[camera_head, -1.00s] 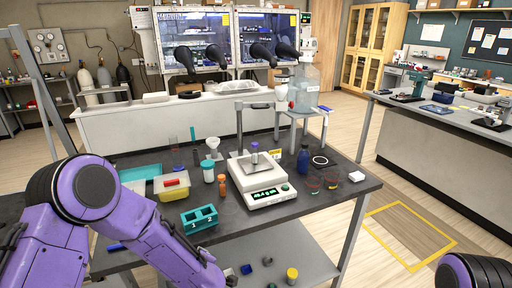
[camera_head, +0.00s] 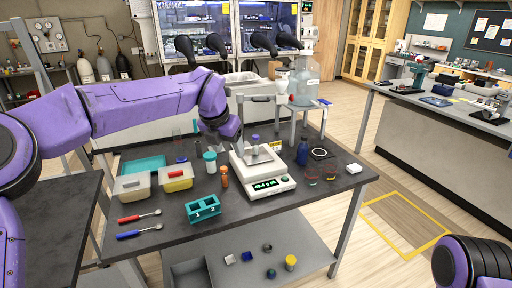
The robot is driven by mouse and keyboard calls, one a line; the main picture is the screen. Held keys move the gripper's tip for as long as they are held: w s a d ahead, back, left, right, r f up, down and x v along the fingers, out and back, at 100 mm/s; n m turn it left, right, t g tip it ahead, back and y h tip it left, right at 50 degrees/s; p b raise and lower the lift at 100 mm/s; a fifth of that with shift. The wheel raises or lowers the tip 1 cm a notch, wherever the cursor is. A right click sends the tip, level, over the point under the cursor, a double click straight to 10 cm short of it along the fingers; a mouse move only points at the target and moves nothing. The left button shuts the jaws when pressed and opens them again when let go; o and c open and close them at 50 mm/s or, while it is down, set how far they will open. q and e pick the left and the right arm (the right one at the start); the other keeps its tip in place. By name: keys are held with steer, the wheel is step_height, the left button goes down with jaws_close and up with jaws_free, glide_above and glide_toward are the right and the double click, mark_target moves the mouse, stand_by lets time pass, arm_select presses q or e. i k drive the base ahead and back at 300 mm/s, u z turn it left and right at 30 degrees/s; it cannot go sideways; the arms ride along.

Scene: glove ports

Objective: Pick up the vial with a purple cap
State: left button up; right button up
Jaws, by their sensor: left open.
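The vial with a purple cap (camera_head: 256,142) stands upright on the pan of the white balance (camera_head: 268,187). My left arm reaches in from the left above the dark table. Its gripper (camera_head: 237,143) points down just to the left of the vial, at the balance's back left. The gripper is open and small in the picture, and its fingertips are partly hidden. The vial appears outside the jaws. Only a dark and purple part of my right arm shows at the lower right; its gripper is out of frame.
Two bins (camera_head: 132,187) and red and blue-handled tools (camera_head: 139,217) lie further left.

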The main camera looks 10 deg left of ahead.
mark_target(255, 143)
steer(key=i, duration=1)
